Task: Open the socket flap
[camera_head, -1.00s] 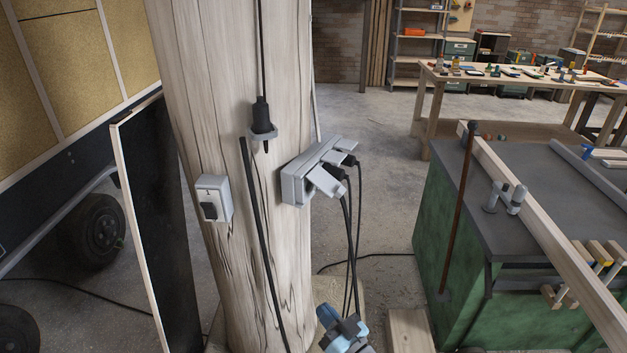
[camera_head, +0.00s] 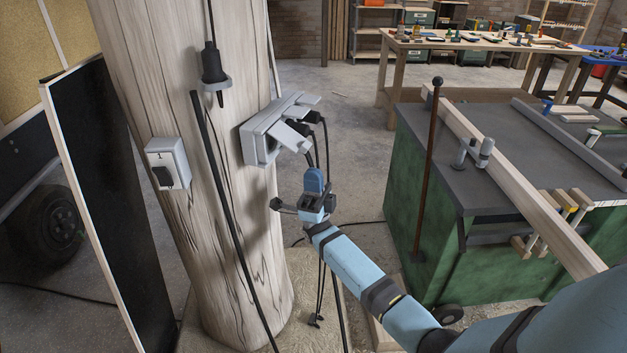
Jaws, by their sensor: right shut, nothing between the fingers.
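A light grey socket block (camera_head: 262,143) is fixed to the right side of a wooden post (camera_head: 150,60). Its near flap (camera_head: 289,137) stands out from the block at a slant. Further flaps (camera_head: 300,99) show along its far end, with black plugs (camera_head: 313,117) and cables under them. My right gripper (camera_head: 279,204) is shut and empty, below the block and apart from it, just right of the post. The socket face behind the near flap is hidden. My left gripper is not in view.
A small grey box (camera_head: 167,163) with a black part sits on the post's front. A black plug (camera_head: 213,65) hangs in a bracket above. Cables hang beside my right gripper. A green workbench (camera_head: 480,245) with a grey top stands to the right. A dark panel (camera_head: 95,190) leans at left.

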